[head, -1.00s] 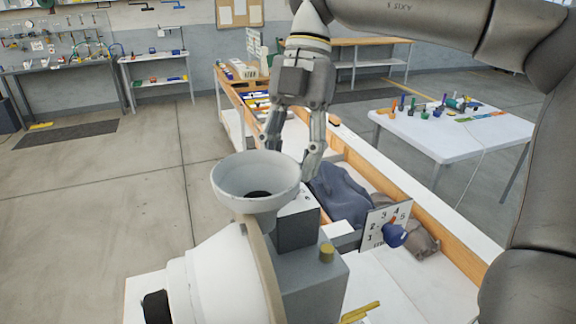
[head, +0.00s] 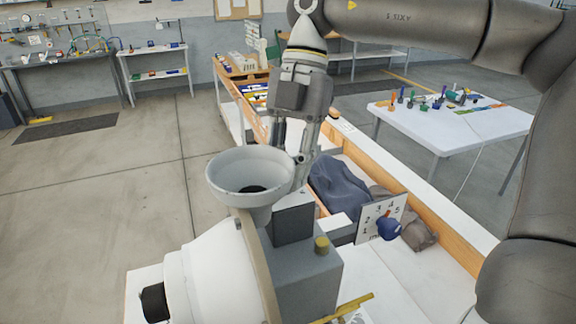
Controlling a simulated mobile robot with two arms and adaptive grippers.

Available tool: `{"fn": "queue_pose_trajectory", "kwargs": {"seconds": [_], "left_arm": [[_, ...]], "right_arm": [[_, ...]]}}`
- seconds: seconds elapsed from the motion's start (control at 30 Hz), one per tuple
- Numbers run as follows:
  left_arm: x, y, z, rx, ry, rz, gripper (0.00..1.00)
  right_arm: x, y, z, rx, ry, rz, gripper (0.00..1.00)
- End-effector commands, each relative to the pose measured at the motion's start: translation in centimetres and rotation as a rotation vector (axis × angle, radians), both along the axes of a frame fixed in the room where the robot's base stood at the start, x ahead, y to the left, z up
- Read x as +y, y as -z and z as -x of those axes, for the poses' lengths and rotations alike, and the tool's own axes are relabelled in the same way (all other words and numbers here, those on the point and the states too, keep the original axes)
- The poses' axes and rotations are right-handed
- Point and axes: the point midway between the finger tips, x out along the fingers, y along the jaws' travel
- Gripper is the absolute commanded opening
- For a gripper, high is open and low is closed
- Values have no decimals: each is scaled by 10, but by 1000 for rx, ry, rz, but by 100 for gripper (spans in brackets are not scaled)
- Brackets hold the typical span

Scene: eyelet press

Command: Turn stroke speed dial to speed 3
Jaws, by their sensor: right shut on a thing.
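The stroke speed dial is a blue knob (head: 389,229) on a white upright plate (head: 366,231) with the numbers 1 to 5, at the right of the press. A small red mark shows at the top of the knob, near the upper numbers; its exact setting is too small to read. My right gripper (head: 298,180) points down behind the pale funnel (head: 252,178), left of the dial and apart from it. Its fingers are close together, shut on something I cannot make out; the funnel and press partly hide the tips. My left gripper is not in view.
Dark cloth (head: 341,190) lies behind the dial on the wood-edged bench (head: 455,255). A white table (head: 455,122) with small tools stands at the right. Open floor lies left.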

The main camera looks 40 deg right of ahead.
Motion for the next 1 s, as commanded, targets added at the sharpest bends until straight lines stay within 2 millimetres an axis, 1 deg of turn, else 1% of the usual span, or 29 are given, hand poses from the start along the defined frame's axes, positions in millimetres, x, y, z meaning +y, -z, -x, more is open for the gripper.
{"fn": "queue_pose_trajectory", "kwargs": {"seconds": [0.1, 0.33, 0.63, 0.67, 0.8, 1.0], "left_arm": [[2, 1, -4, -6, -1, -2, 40], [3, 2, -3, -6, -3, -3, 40], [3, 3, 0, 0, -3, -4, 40], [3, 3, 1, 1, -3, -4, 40], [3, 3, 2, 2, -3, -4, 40], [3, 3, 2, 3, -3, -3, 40]], "right_arm": [[1, 0, -1, -1, -35, 3, 0], [1, 0, -1, -2, -124, 1, 0], [1, 0, -1, -1, -131, -1, 0], [1, 0, -1, -1, -131, -1, 26], [1, 0, -1, -1, -131, -1, 44], [1, 0, -1, -1, -131, -1, 44]]}}
